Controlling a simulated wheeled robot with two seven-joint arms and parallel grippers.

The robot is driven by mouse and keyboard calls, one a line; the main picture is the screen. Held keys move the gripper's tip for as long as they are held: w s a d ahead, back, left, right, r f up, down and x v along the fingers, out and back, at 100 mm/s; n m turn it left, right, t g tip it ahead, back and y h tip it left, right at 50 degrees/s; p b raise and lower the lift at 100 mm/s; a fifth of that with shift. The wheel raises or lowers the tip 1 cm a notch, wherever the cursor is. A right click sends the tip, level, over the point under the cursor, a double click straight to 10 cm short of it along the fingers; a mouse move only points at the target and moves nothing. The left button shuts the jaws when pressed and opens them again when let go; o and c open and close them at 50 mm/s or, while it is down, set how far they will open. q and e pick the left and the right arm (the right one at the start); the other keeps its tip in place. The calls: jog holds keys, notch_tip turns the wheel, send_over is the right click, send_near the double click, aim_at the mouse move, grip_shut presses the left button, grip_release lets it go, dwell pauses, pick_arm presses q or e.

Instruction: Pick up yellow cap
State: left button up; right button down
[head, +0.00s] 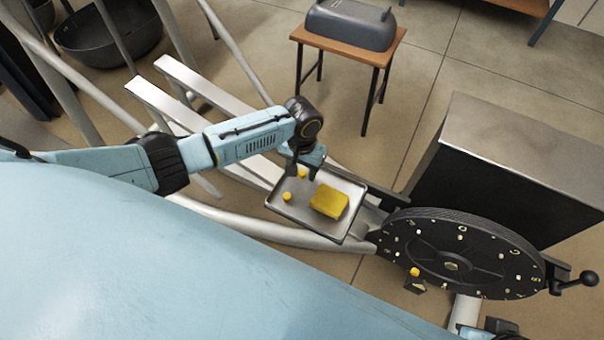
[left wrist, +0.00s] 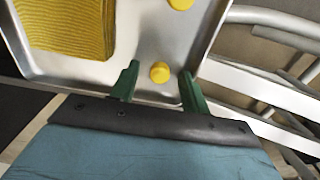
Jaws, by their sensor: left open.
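Two small round yellow caps lie in a shallow metal tray (head: 340,233). One yellow cap (head: 302,174) is right at my left gripper (head: 303,172); the other yellow cap (head: 287,196) lies nearer the tray's left edge. In the left wrist view the near yellow cap (left wrist: 160,72) shows between the two green fingertips of my left gripper (left wrist: 160,72), with space on both sides. The other cap (left wrist: 181,4) is cut by the top edge. The left gripper is open and holds nothing. A bit of light blue and dark hardware at the head view's bottom right may be my right arm; its fingers are not clear.
A yellow ribbed block (head: 329,201) sits in the tray beside the caps. A dark upright dial wheel (head: 455,255) stands to the right, with a yellow piece (head: 414,271) on its near side. A large metal box (head: 520,160) and a small wooden table (head: 350,45) stand behind.

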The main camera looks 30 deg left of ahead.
pick_arm(q)
grip_shut()
jog(key=shift+r, duration=0.1)
dwell(0.4)
